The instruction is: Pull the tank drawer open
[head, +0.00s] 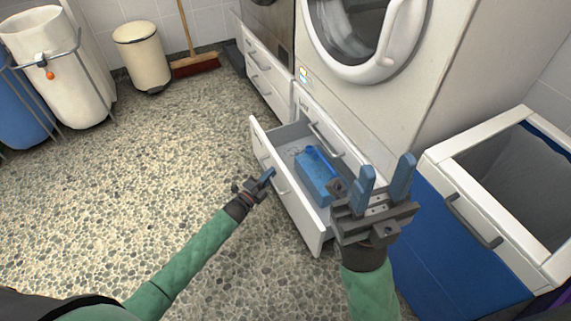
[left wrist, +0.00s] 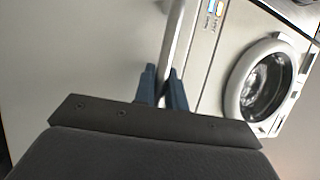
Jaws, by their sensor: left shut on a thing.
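The tank drawer (head: 318,232) stands pulled out from under the white machine, with its inside in view. A blue tank (head: 316,178) lies in it, partly hidden behind my right gripper. My left gripper (head: 268,176) is at the drawer's front and shut on its handle (head: 281,182). In the left wrist view, the pale handle bar (left wrist: 178,45) runs between the two blue fingers of that gripper (left wrist: 163,85). My right gripper (head: 384,170) is open and empty, above the right end of the drawer.
A blue-fronted bin drawer (head: 455,235) with a grey liner stands open at the right. The front-loading machine (head: 420,90) rises behind the tank drawer. A cream pedal bin (head: 142,58), a broom (head: 194,65) and a white laundry bag (head: 60,75) stand at the back left. The pebbled floor (head: 150,170) is clear.

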